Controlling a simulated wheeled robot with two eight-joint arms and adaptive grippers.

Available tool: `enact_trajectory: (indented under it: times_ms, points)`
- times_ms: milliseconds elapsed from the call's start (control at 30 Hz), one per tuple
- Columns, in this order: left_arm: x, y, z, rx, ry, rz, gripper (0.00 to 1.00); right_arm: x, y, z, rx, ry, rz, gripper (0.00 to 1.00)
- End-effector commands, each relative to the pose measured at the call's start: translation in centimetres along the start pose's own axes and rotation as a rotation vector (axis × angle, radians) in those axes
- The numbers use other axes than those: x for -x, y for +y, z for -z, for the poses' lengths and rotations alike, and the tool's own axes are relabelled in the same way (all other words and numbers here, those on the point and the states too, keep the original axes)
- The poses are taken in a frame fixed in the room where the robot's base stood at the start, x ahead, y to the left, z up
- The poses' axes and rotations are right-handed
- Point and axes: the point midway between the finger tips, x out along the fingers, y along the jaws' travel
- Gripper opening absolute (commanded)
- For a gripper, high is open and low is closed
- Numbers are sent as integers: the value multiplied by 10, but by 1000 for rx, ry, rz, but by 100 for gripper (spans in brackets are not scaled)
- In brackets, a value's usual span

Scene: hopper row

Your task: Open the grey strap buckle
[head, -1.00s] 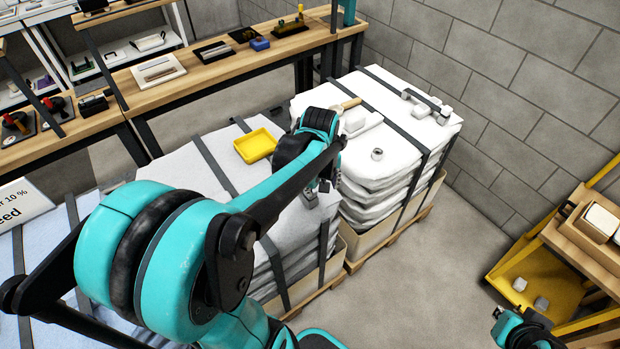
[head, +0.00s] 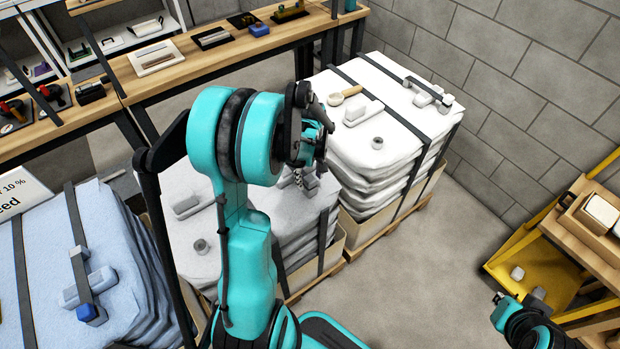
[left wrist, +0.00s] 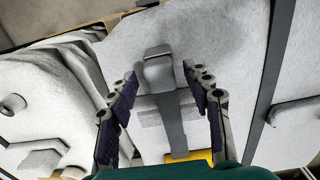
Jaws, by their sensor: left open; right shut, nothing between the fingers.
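A grey strap buckle (left wrist: 158,72) sits on a dark grey strap (left wrist: 170,122) on the middle stack of pale bags (left wrist: 225,60). In the head view, a grey buckle (head: 313,180) shows at that stack's right edge, partly behind my gripper. My left gripper (head: 299,176) is open, pointing down over it. In the left wrist view, its dark ribbed fingers (left wrist: 159,78) stand on either side of the buckle and strap, with gaps visible; contact cannot be told. My right gripper (head: 497,297) is shut and empty at lower right, far from the stacks.
A blue-covered stack (head: 110,255) with a blue-tipped buckle (head: 88,312) stands left. A white stack (head: 375,80) stands right. A yellow trolley (head: 515,255) is far right.

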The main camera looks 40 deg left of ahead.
Motion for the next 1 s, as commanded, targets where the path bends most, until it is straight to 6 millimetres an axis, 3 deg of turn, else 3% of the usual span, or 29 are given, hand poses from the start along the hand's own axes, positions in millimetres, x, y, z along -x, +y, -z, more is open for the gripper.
enact_trajectory:
  times_ms: [233,400,433,767,1000]
  points:
    - [0,0,0,-1,0,0,50,0,0,0,0,0,0,0]
    - [0,0,0,-1,0,0,5,0,0,0,0,0,0,0]
    - [0,0,0,-1,0,0,0,0,0,0,0,0,0,0]
    - [6,0,1,-1,1,0,0,4,0,3,0,0,0,0]
    - [31,0,9,0,3,-1,0,17,0,12,0,0,0,0]
